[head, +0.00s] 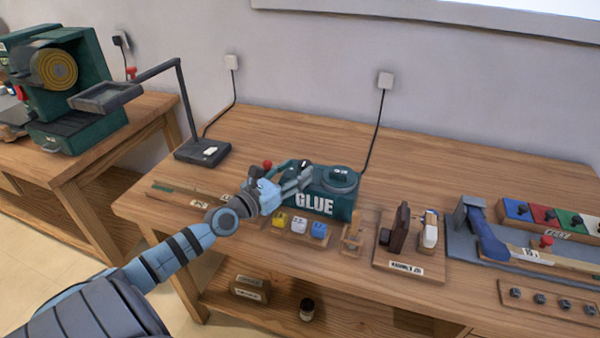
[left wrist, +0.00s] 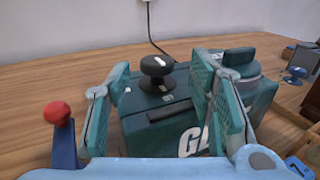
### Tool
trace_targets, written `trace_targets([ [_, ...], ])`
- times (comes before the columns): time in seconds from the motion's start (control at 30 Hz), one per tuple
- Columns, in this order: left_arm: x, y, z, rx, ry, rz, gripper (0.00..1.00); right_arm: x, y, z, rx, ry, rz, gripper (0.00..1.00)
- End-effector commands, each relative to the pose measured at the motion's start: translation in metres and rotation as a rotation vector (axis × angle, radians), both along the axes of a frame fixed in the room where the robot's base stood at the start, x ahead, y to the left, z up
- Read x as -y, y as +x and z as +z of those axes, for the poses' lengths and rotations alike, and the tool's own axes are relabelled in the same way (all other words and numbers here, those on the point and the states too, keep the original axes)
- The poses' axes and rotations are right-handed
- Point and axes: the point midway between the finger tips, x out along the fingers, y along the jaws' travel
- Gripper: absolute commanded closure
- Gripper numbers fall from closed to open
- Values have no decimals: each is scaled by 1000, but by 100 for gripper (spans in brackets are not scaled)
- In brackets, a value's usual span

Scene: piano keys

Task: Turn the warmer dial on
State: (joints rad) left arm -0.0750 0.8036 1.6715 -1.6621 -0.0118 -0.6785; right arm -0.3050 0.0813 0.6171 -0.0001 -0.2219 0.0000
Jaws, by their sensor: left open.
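The glue warmer is a teal box (head: 335,205) with white GLUE lettering, and it also shows in the left wrist view (left wrist: 165,125). Its black round dial (left wrist: 157,66) with a white mark stands on top, left of the round lid (left wrist: 238,65). My left gripper (head: 303,174) reaches over the box's left end. In the left wrist view, its teal fingers (left wrist: 163,90) are spread apart, with the dial visible in the gap between them and slightly beyond. I cannot tell whether either finger touches it. My right gripper is not in view.
A red-topped post (left wrist: 57,115) stands just left of the left finger. Yellow, white and blue blocks (head: 299,225) sit before the warmer. A dark lamp stand (head: 202,150) is behind left; a hammer board (head: 408,267) is right. The bench behind the warmer is mostly clear.

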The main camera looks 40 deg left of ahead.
Motion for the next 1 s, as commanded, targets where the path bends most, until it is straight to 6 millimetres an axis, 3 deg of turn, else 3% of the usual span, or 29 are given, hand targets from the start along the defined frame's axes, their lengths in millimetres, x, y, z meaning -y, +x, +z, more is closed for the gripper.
trace_targets([
  [0.03,0,9,-4,8,-14,-3,51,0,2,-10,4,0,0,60],
  [0.2,-1,28,-3,-2,-2,10,51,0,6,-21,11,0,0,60],
  [0.5,0,32,0,-4,0,7,51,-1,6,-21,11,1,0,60],
  [0.57,0,32,0,-4,0,8,58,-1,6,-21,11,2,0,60],
  [0.8,-1,31,0,-4,0,8,96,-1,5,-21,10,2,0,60],
  [0.83,-8,31,0,-6,-3,10,96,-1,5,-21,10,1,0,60],
  [1.0,-2,32,-1,-3,2,4,97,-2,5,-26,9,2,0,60],
])
